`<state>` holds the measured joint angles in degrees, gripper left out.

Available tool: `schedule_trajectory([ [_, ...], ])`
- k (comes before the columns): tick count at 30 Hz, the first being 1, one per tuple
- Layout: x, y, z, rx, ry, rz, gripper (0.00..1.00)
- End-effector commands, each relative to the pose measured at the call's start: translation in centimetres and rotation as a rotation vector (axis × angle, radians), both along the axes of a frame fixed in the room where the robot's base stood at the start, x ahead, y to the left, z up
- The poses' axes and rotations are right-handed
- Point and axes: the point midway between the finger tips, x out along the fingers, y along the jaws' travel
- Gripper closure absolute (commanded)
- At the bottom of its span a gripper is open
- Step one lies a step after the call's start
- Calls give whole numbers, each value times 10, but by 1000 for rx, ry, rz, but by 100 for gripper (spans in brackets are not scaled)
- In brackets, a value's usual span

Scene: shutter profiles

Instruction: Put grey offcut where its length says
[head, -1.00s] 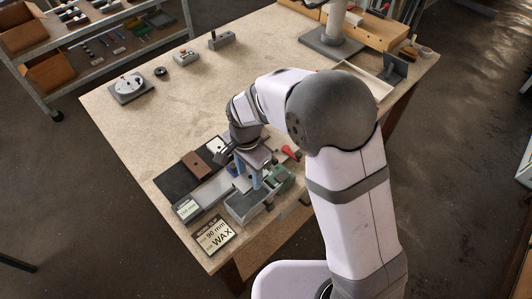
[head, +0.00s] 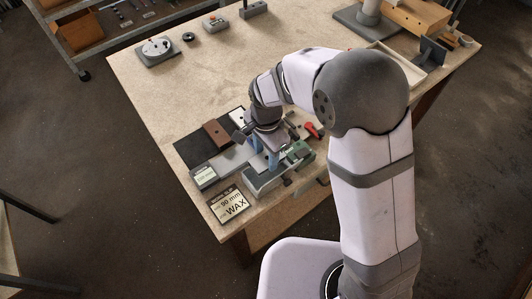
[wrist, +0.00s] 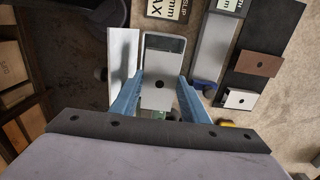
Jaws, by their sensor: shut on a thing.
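The grey offcut (wrist: 158,94), a flat light-grey piece with one dark hole, sits between the blue fingers of my gripper (wrist: 161,80) in the wrist view. The fingers are shut on its two sides. My gripper (head: 270,160) also shows in the head view, over a grey tray (head: 266,187) at the table's near edge. The far part of that tray (wrist: 165,41) shows beyond the offcut in the wrist view. I cannot tell whether the offcut touches the tray.
A long grey channel (wrist: 216,42) with a small label lies beside the tray. Beyond it, a black mat (wrist: 274,38) holds a brown piece (wrist: 258,64) and a white piece (wrist: 240,99). A red-handled item (head: 312,129) lies near the gripper. The table middle is clear.

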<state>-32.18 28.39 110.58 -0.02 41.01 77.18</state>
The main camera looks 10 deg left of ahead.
Motion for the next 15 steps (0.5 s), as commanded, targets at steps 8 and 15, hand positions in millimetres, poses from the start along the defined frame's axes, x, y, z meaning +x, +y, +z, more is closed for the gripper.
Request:
schedule_trajectory([
  [8, 0, 0, -26, -1, 1, 0, 85],
  [15, 0, 0, -34, 0, 0, 0, 85],
])
